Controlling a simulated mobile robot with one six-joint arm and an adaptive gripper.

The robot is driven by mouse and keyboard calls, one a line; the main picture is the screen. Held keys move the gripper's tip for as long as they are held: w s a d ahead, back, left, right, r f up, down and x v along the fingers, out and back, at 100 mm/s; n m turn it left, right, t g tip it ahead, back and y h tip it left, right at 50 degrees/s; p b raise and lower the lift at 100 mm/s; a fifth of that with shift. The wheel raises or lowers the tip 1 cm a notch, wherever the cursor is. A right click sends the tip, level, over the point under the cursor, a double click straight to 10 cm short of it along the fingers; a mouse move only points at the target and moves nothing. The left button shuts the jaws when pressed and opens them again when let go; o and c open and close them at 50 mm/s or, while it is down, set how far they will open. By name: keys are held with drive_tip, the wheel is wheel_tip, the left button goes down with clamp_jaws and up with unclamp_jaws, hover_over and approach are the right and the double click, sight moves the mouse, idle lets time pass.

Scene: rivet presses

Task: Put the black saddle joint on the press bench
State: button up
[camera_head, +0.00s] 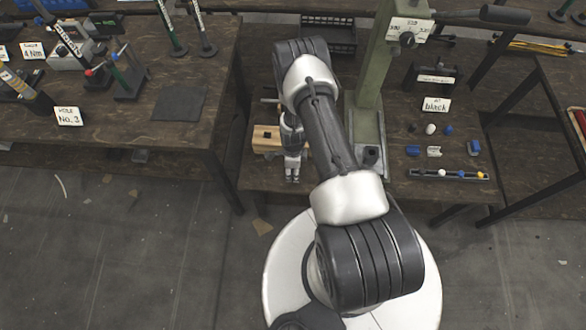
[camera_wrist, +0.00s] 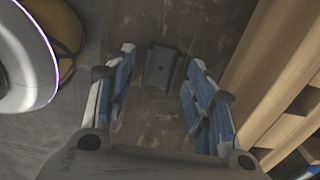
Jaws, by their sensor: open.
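A small black grooved piece that looks like the black saddle joint (camera_wrist: 160,67) lies on the brown wooden press bench (camera_wrist: 146,128) in the wrist view. It shows between my fingertips, with a gap on both sides; its height relative to them is hard to judge. My gripper (camera_wrist: 163,62) is open and empty. In the head view my gripper (camera_head: 292,178) points down over the front left part of the press bench (camera_head: 262,181), in front of a light wooden block (camera_head: 266,138). I cannot make out the black piece there.
The green press column (camera_head: 376,80) stands right of my gripper. Small blue, white and yellow parts lie right, near a "black" sign (camera_head: 437,104) and a rail (camera_head: 448,174). Another bench (camera_head: 190,130) stands left across a gap. The wooden block (camera_wrist: 262,62) is close beside my right finger.

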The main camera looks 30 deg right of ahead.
drive_tip(key=w+a+r+n+t+p, duration=0.15)
drive_tip(key=r+n, duration=0.25)
drive_tip(key=r, duration=1.1)
drive_tip(key=a+r+n+p, duration=0.15)
drive_tip(key=r+n, duration=0.25)
drive_tip(key=r, duration=1.2)
drive_tip(key=w+a+r+n+t+p, duration=0.1)
drive_tip(key=a+r+n, duration=0.2)
drive_tip(key=r, duration=1.2)
drive_tip(key=s+a+r+n+t, duration=0.1)
drive_tip(key=s+a+r+n, duration=0.2)
drive_tip(key=s+r+n, duration=0.4)
drive_tip(key=s+a+r+n+t, duration=0.1)
drive_tip(key=s+a+r+n, duration=0.2)
drive_tip(key=s, duration=1.1)
wheel_tip(320, 180, up, 7)
drive_tip(key=n, duration=0.3)
drive_tip(key=shift+s+n, duration=0.25)
drive_tip(key=shift+n, duration=0.15)
drive_tip(key=shift+f, duration=0.1)
drive_tip(key=shift+c, duration=0.5)
